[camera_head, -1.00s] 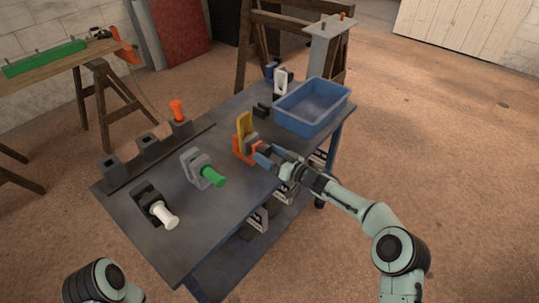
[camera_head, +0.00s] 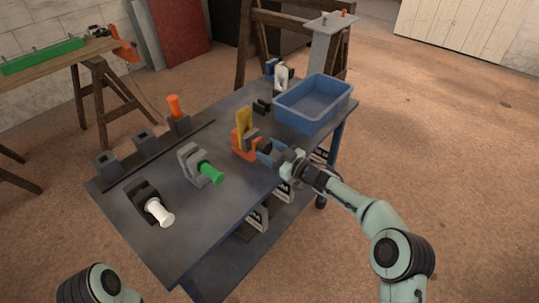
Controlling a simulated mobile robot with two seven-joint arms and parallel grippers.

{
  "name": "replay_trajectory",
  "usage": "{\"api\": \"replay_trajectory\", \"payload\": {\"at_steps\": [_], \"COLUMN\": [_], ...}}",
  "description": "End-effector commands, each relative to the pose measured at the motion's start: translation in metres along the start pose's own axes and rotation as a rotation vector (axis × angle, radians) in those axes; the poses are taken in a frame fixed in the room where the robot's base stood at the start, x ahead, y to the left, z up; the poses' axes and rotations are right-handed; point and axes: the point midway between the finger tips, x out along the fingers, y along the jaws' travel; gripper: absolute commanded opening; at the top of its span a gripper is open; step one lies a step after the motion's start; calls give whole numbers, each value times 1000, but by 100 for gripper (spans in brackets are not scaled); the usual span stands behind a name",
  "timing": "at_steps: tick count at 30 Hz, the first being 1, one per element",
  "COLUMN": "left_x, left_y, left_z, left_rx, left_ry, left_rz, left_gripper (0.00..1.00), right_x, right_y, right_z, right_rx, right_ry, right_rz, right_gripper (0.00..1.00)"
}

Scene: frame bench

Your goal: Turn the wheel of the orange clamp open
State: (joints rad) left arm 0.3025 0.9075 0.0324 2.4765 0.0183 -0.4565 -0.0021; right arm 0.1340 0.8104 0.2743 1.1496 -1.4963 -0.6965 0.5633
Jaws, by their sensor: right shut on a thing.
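The orange clamp (camera_head: 239,153) stands on the dark blue bench, with a yellow upright piece (camera_head: 243,119) and a grey block at it. My right gripper (camera_head: 267,152) reaches in from the right, its blue fingers at the clamp's near right side. It is shut on the clamp's wheel, which the fingers mostly hide. My left arm (camera_head: 97,284) shows only at the bottom left corner; its gripper is outside the picture.
A grey clamp with a green handle (camera_head: 210,172) and a black one with a white handle (camera_head: 160,213) stand to the left. A blue bin (camera_head: 341,96) stands behind on the right. Dark blocks (camera_head: 144,145), one with an orange handle (camera_head: 174,106), line the far left. The bench's front (camera_head: 215,225) is clear.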

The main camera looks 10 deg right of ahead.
Motion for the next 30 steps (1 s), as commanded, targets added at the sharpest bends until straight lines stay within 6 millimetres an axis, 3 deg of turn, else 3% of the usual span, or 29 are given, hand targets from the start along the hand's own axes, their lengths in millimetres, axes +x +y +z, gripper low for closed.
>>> {"api": "replay_trajectory", "payload": {"at_steps": [11, 12, 13, 14, 23, 30], "left_x": [2, 2, 2, 2, 2, 1], "left_y": [-1, -1, -1, -1, -1, -1], "left_z": [-7, -6, -6, -6, -6, -4], "left_rx": [-2, -2, -2, -2, -2, -1], "left_ry": [19, 18, 18, 18, 17, 10], "left_rz": [-1, -1, -1, -1, -1, -1], "left_gripper": [43, 43, 43, 43, 43, 43], "right_x": [0, 0, 0, 0, -1, -29], "right_y": [0, 0, 0, 0, 0, 1], "right_z": [0, 0, 0, 0, 0, 0], "right_rx": [-43, -43, -43, -42, -41, -40], "right_ry": [-2, -2, -2, -2, -1, -4], "right_rz": [0, 0, 0, 0, 0, 2], "right_gripper": [26, 69, 79, 82, 82, 82]}}
